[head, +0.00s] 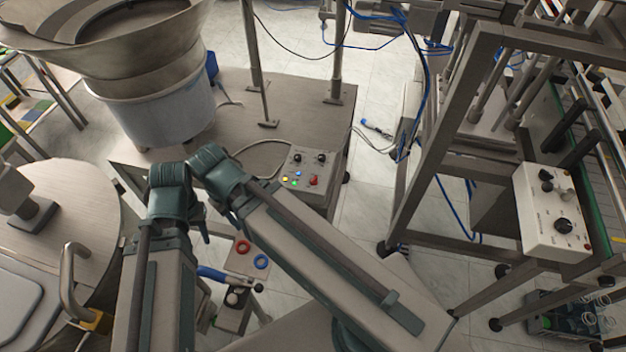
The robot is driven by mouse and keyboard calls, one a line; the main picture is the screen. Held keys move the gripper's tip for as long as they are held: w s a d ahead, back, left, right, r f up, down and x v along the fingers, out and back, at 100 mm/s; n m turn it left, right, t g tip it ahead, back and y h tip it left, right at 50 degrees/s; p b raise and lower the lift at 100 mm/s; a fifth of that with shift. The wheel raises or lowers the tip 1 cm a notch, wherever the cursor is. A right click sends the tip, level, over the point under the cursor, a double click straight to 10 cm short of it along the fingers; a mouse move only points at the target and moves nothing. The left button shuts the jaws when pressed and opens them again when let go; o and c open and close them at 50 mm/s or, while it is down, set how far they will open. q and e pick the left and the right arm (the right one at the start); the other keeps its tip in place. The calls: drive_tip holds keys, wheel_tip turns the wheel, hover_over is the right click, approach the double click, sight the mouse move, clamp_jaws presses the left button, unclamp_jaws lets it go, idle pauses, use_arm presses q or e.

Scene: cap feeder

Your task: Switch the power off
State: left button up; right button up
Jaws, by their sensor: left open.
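A grey control box (307,168) stands on the corner of the steel feeder table. Its top carries two black knobs, small yellow, blue and green lit buttons, and a red switch (314,180). Whether the red switch is on or off is too small to tell. My left gripper (204,232) is open, mostly hidden among my arm links, left of the box and apart from it. My right gripper does not show.
A bowl feeder (165,100) stands at the upper left of the steel table (235,100). A white box with knobs (553,215) sits on the metal frame at right. Blue cables hang near the frame.

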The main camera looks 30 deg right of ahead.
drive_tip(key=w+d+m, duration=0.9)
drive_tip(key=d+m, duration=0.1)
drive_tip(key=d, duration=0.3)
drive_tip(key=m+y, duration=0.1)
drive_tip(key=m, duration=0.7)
hover_over(314, 179)
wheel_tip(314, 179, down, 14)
drive_tip(key=b, duration=1.4)
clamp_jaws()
